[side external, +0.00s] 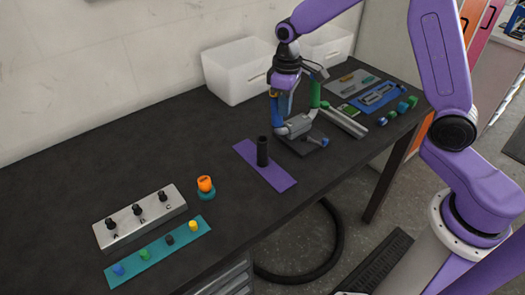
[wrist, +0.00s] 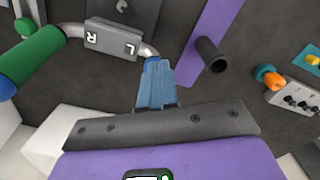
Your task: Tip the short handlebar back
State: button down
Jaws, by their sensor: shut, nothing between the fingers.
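The short handlebar is a bent silver bar with a grey clamp block marked L and R (wrist: 122,38). In the side external view the clamp (side external: 298,125) sits low over a dark base plate (side external: 312,142), with a green grip (side external: 315,94) rising on the right. The green grip (wrist: 28,54) shows at the left in the wrist view. My gripper (wrist: 155,72) is shut and empty, its light blue fingers at the bar's other end, where they hide part of it. I cannot tell whether they touch it.
A purple strip (side external: 281,180) with a black upright tube (side external: 263,152) lies left of the handlebar. White bins (side external: 237,75) stand behind. A grey rail (side external: 344,121) and blue tray (side external: 380,97) lie right. A knob box (side external: 140,219) and orange knob (side external: 205,184) are front left.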

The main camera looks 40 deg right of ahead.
jog(key=shift+w, duration=0.75)
jog(key=shift+r, duration=0.1)
dwell(0.8)
jog(key=s+r, duration=0.3)
jog(key=r, duration=0.6)
dwell(0.7)
jog(key=s+d+f+n, duration=0.1)
jog(key=s+n, duration=0.2)
jog(key=s, duration=1.2)
jog(key=s+d+f+n, duration=0.1)
jog(key=s+f+n, duration=0.1)
jog(key=s, duration=1.3)
jog(key=shift+f+n, duration=0.2)
jog(key=shift+n, duration=0.6)
